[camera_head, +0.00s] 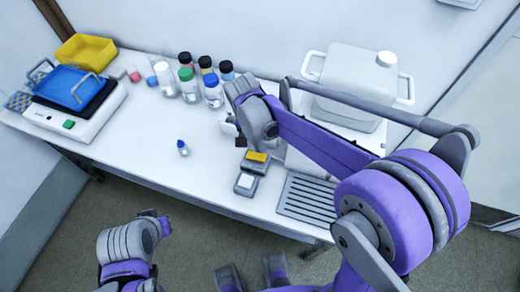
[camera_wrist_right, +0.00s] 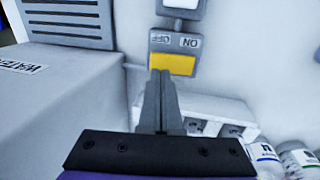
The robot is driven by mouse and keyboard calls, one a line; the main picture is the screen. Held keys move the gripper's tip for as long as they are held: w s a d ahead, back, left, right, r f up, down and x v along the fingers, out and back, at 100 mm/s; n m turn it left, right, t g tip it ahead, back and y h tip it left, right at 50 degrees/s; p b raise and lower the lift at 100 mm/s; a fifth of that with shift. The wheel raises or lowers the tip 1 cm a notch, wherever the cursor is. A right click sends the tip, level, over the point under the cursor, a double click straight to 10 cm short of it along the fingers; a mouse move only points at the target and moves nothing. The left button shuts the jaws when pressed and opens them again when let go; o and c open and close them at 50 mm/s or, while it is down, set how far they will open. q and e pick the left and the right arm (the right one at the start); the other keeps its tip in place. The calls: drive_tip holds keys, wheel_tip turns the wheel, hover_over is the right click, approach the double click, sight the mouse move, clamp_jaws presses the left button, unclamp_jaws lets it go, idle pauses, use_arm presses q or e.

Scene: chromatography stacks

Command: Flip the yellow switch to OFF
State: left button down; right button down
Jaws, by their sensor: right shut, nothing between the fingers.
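The yellow switch (camera_head: 257,156) sits on a small grey box near the middle of the bench. In the right wrist view the yellow switch (camera_wrist_right: 172,64) shows beside OFF and ON labels, which appear upside down. I cannot tell which way it is set. My right gripper (camera_head: 240,141) is just behind the switch in the head view. In the wrist view its fingertips (camera_wrist_right: 161,73) are together and empty, overlapping the lower edge of the switch; contact is unclear. My left arm (camera_head: 125,245) hangs in front of the bench, and its finger opening is unclear.
A second grey box with a white switch (camera_head: 246,181) is just in front of the yellow one. A grey grate (camera_head: 307,198) and a white canister (camera_head: 355,88) are to the right. Several capped bottles (camera_head: 189,86) stand behind left. A small blue-capped vial (camera_head: 183,149) stands alone.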

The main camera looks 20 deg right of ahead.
sight(256, 156)
drive_tip(key=shift+s+d+f, duration=0.1)
drive_tip(key=shift+d+f, duration=0.05)
drive_tip(key=shift+f, duration=1)
drive_tip(key=shift+s+d+f+t+y, duration=0.1)
drive_tip(key=shift+d+f+t+y, duration=0.05)
drive_tip(key=shift+f+t+y, duration=0.15)
